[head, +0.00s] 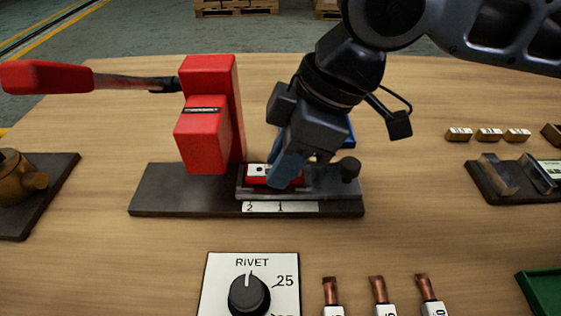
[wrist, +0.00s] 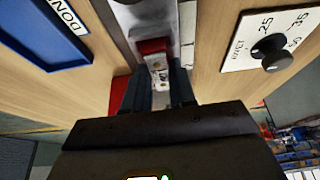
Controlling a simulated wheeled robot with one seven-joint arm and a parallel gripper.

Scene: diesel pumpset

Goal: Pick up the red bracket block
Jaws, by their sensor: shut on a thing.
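The red bracket block (head: 256,182), with a pale top plate, sits on the metal slide of the red press's dark base. My gripper (head: 284,172) reaches down over its right part and hides some of it. In the wrist view the block (wrist: 152,46) shows its red end and pale plate at and between the two dark fingers of my gripper (wrist: 158,86). The fingers are shut on it. I cannot tell whether it is lifted off the slide.
The red press (head: 205,130) with a long lever stands just left of the block. A black knob (head: 350,169) is at the slide's right end. A dial panel (head: 250,290) lies in front. A blue "DONE" tray (wrist: 50,35) is partly hidden behind my gripper in the head view.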

